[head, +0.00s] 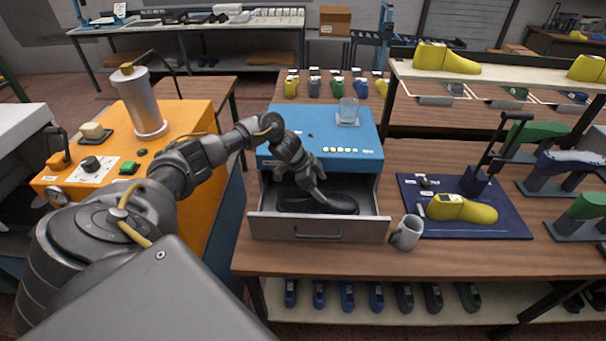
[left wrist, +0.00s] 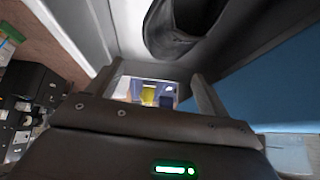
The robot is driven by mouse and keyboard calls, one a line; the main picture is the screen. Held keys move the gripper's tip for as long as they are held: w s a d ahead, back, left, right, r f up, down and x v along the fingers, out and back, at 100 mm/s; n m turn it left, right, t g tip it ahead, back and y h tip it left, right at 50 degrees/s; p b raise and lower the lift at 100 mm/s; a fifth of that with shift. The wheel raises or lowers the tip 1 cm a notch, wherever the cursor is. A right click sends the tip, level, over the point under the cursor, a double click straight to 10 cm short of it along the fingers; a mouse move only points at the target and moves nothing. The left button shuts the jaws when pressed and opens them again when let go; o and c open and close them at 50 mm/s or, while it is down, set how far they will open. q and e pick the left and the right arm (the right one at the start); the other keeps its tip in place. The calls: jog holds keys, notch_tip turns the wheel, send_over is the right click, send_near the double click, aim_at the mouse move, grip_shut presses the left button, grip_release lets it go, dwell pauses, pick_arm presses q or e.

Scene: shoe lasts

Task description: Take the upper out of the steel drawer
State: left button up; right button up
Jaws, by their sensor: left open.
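The black upper (head: 335,206) lies in the pulled-out steel drawer (head: 270,228) of the blue cabinet (head: 345,137). My left gripper (head: 318,194) reaches down into the drawer from the left, just above or beside the upper. In the left wrist view the two fingers of my left gripper (left wrist: 160,80) stand apart with no object visibly held between them. The dark upper (left wrist: 185,38) shows beyond them at the top of that view, beside a pale drawer wall (left wrist: 128,25). Contact with the upper cannot be told. My right gripper is not in view.
A grey mug (head: 407,233) stands close to the drawer's right front corner. A yellow last (head: 462,209) lies on a dark blue mat (head: 412,190) to the right. A clear cup (head: 348,109) stands on the cabinet. An orange machine (head: 190,130) stands left.

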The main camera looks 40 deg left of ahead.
aim_at(305, 198)
pick_arm(q)
jog(key=s+a+g+y, duration=0.15)
jog(key=s+a, duration=0.25)
jog(key=a, duration=0.4)
jog(key=shift+t+y, duration=0.25)
jog(key=b+x, duration=0.5)
jog(key=shift+s+a, duration=0.1)
jog(key=shift+s, duration=0.05)
jog(key=shift+f, duration=0.2)
jog(key=b+x, duration=0.5)
jog(key=b, duration=0.1)
jog(key=shift+w+f+b, duration=0.15)
jog(key=shift+w+b, duration=0.05)
jog(key=shift+b, duration=0.1)
jog(key=shift+c, duration=0.3)
jog(key=shift+d, duration=0.2)
jog(key=c, duration=0.7)
